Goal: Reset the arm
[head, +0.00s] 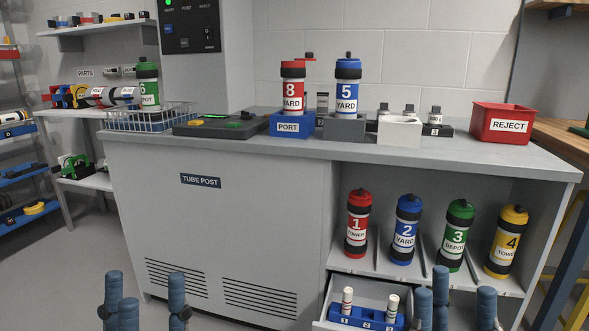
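My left gripper (146,301) is at the bottom left of the head view, its blue fingers pointing up and spread apart. It is open and empty, in front of the cabinet's vented lower panel. My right gripper (461,303) is at the bottom right, also with blue fingers up and apart. It is open and empty, just right of the open drawer (372,287) in the picture. The lower parts of both grippers and both arms are cut off by the bottom edge.
Several numbered canisters stand on the shelf below. Open floor (65,275) lies left.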

